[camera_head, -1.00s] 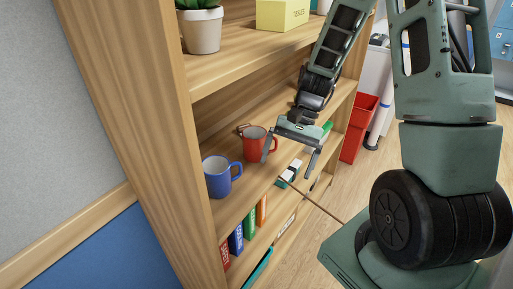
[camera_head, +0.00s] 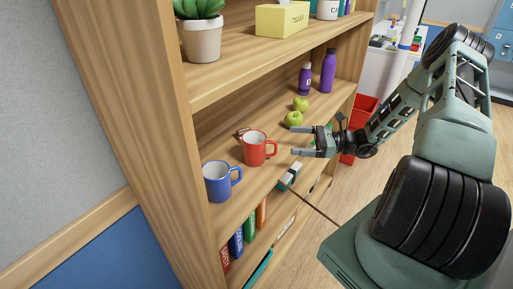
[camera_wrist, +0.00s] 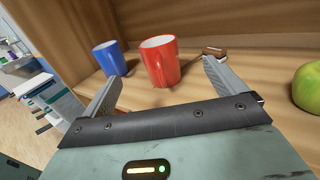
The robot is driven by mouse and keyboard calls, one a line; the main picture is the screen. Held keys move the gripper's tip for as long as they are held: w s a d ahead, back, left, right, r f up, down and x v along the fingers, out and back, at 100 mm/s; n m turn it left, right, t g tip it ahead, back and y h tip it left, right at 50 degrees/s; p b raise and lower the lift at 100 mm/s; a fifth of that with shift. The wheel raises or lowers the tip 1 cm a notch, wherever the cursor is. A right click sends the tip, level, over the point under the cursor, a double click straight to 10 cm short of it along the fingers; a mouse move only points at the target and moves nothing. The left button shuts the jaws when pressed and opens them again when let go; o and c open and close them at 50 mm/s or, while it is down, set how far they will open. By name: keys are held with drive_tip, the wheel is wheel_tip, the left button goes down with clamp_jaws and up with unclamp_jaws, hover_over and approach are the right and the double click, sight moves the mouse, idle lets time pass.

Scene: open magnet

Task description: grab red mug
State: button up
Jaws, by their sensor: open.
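The red mug (camera_head: 254,149) stands upright on the middle shelf, its handle toward the right in the head view. In the wrist view the red mug (camera_wrist: 160,62) is ahead of my gripper, between the lines of the two fingers and a little beyond their tips. My gripper (camera_head: 296,141) is open and empty, just right of the mug, with its fingers pointing left toward it. The open fingers also show in the wrist view (camera_wrist: 161,75). No contact with the mug is visible.
A blue mug (camera_head: 217,181) stands left of the red one. A small brown object (camera_head: 242,131) lies behind the red mug. Green apples (camera_head: 294,119) and purple bottles (camera_head: 328,70) stand further right. A white-and-dark object (camera_head: 289,176) is near the shelf edge. Another shelf (camera_head: 240,62) is above.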

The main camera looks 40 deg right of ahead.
sight(262, 140)
drive_tip(key=p+x, duration=0.1)
drive_tip(key=x, duration=0.5)
drive_tip(key=shift+a+p, duration=0.1)
drive_tip(key=shift+p, duration=0.3)
drive_tip(key=p+x, duration=0.2)
drive_tip(key=x, duration=0.3)
drive_tip(key=shift+s+a+f+p, duration=0.1)
drive_tip(key=shift+s+p, duration=0.1)
drive_tip(key=shift+p, duration=0.1)
drive_tip(key=shift+w+a+f, duration=0.15)
drive_tip(key=shift+w+a, duration=0.2)
drive_tip(key=c, duration=1.3)
drive_tip(key=shift+o, duration=0.2)
